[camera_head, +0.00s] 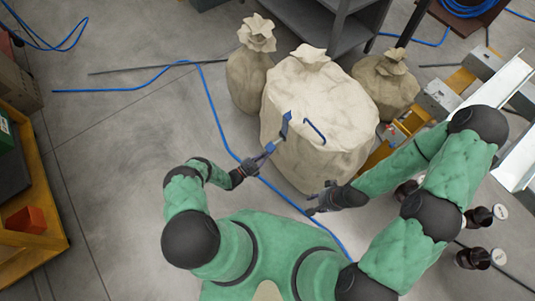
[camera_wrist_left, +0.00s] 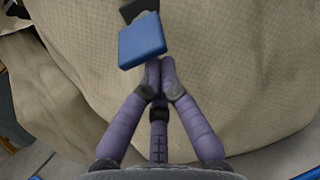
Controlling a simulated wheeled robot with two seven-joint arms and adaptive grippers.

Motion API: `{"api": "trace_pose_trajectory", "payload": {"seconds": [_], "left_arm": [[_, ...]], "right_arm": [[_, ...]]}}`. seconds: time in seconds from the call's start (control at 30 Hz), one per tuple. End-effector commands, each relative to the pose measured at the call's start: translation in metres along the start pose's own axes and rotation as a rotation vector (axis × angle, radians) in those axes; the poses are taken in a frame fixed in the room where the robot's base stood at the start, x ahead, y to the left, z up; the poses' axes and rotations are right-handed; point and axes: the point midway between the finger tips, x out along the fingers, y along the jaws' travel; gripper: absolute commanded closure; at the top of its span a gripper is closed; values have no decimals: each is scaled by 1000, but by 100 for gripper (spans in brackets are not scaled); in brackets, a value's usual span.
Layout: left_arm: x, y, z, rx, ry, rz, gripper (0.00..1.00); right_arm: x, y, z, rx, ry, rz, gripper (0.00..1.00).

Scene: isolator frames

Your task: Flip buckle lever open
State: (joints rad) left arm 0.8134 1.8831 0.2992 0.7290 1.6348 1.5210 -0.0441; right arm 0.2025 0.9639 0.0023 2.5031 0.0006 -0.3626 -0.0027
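A flat blue lever piece (camera_head: 286,121) stands at the front left of a large beige sack (camera_head: 318,105). In the left wrist view the blue piece (camera_wrist_left: 142,42) sits against the cloth, with a dark part (camera_wrist_left: 138,9) behind it. My left gripper (camera_head: 270,148) reaches toward it from below left. In the wrist view its purple fingertips (camera_wrist_left: 160,76) are together, just below the blue piece's lower right edge. I cannot tell whether they touch it. A curved blue handle (camera_head: 315,132) is on the sack, right of the lever.
Smaller tied sacks stand left (camera_head: 247,80) and right (camera_head: 388,88) of the large sack. Blue hose (camera_head: 216,118) lies on the floor. A yellow-framed conveyor (camera_head: 400,135) and dark bottles (camera_head: 472,257) are at right. The floor at left is mostly clear.

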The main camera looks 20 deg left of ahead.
Motion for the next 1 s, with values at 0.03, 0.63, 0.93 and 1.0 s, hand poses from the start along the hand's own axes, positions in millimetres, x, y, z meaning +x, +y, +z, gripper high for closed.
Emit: {"api": "trace_pose_trajectory", "payload": {"seconds": [0.03, 0.63, 0.93, 1.0], "left_arm": [[0, 0, 1, 0, 3, 0, 100], [-2, 0, 9, -1, 135, 0, 100], [-2, 1, 14, 1, 211, 1, 100], [-2, 1, 16, 1, 236, 0, 100]], "right_arm": [[-1, 0, 0, 0, 0, 0, 60], [-25, -9, 1, 0, 0, 0, 60], [-38, -13, 2, 0, 0, 0, 60], [-43, -15, 2, 0, 0, 0, 60]]}}
